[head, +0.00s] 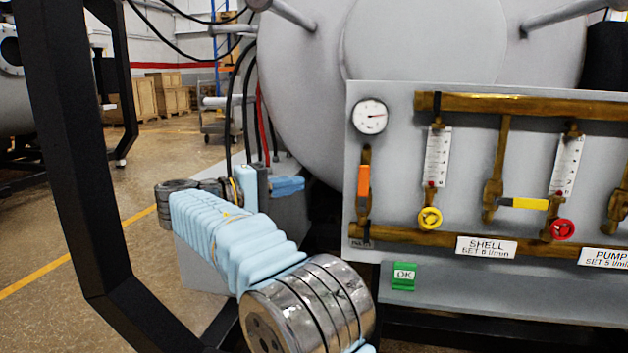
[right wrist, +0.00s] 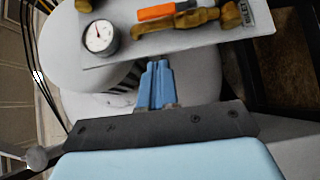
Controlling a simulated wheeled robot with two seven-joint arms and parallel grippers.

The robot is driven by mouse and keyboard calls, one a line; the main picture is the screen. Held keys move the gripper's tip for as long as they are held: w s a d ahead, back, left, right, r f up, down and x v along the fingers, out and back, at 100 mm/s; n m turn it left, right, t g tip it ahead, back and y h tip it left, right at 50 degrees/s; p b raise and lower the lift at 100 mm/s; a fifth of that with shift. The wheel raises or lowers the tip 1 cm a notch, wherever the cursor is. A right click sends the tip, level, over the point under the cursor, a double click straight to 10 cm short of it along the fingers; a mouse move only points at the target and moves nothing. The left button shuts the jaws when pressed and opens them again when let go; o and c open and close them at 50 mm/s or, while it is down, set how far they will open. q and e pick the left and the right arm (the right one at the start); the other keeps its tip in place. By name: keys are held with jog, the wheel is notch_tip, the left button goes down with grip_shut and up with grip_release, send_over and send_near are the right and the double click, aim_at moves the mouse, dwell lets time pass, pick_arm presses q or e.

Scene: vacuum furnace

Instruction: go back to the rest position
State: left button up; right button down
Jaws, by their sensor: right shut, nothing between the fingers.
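My right arm comes in from the bottom centre of the head view and reaches up and left, in front of the furnace's left side. My right gripper (head: 290,186) points right, left of the gauge panel (head: 400,190) and apart from it as far as I can tell. In the right wrist view its blue fingers (right wrist: 157,88) are together with nothing between them. My left gripper is not in view.
The panel carries a round gauge (head: 369,116), an orange-handled valve (head: 363,187), a yellow knob (head: 430,218) and a red knob (head: 563,229). A green OK block (head: 403,276) sits below. A black frame post (head: 75,150) stands at left. Hoses (head: 247,110) hang near my gripper.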

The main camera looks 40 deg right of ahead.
jog(key=w+a+f+n+t+y, duration=0.1)
jog(key=w+f+n+t+y, duration=0.15)
jog(key=f, duration=0.75)
jog(key=w+a+f+n+t+y, duration=0.15)
jog(key=w+f+n, duration=0.25)
jog(key=f, duration=0.6)
jog(key=s+a+f+n+g+y, duration=0.1)
jog(key=s+f+y, duration=0.15)
jog(key=f, duration=0.85)
jog(key=s+a+f+n+y, duration=0.15)
jog(key=f+y, duration=0.25)
jog(key=f, duration=0.7)
jog(key=s+a+f+m+g+y, duration=0.1)
jog(key=s+a+f+y, duration=0.2)
jog(key=s+a+f, duration=0.35)
jog(key=s+a+f+m+g+y, duration=0.1)
jog(key=s+a+f+y, duration=0.25)
jog(key=f, duration=0.65)
jog(key=s+a+f+m+y, duration=0.2)
jog(key=s+a+m, duration=0.1)
jog(key=s, duration=0.4)
jog(key=s+a+f+m+t+y, duration=0.1)
jog(key=s+a+f+m+y, duration=0.2)
jog(key=s, duration=0.4)
jog(key=shift+s+a+m+p, duration=0.25)
jog(key=shift+a+m+p, duration=0.15)
jog(key=shift+a+m, duration=0.5)
jog(key=shift+a, duration=0.1)
